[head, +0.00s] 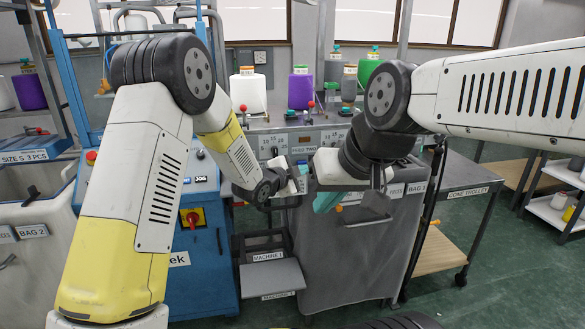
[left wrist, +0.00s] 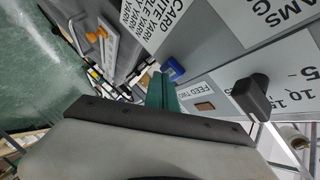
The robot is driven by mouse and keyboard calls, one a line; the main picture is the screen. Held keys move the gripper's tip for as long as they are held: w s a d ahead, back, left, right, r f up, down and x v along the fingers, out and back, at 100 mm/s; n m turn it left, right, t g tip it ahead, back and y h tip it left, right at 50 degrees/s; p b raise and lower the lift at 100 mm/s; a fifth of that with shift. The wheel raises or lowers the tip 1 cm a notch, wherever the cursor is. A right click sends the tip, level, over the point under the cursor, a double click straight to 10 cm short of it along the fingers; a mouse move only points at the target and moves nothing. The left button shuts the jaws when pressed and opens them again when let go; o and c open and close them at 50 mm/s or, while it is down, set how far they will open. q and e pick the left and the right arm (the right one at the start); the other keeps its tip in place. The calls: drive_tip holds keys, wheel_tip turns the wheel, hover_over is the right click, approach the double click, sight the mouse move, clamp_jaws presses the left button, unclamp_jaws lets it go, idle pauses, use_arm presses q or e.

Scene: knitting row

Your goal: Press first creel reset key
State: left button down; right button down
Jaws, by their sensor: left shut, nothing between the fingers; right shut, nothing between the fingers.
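The grey machine front (head: 310,138) carries a FEED TWO label, which also shows in the left wrist view. My left gripper (head: 303,168) is shut and empty close in front of this panel. Its teal fingertips show in the left wrist view (left wrist: 161,92). A small blue block (left wrist: 175,69) sits right beside the fingertips in that view; I cannot tell whether they touch, or whether it is the first creel reset key. No reset lettering is readable.
A dark knob (left wrist: 252,96) stands out from the panel by the FEED TWO label. Yarn cones, white (head: 248,91) and purple (head: 301,88), stand on top of the machine. A blue cabinet (head: 205,250) stands left. A cone trolley (head: 470,180) stands right, with green floor beyond.

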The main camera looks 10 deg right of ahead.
use_arm(q)
drive_tip(key=shift+w, duration=0.1)
idle(0.6)
drive_tip(key=shift+w, duration=0.35)
drive_tip(key=shift+a, duration=0.1)
drive_tip(key=shift+s, duration=0.35)
drive_tip(key=s, duration=0.6)
idle(0.5)
idle(0.4)
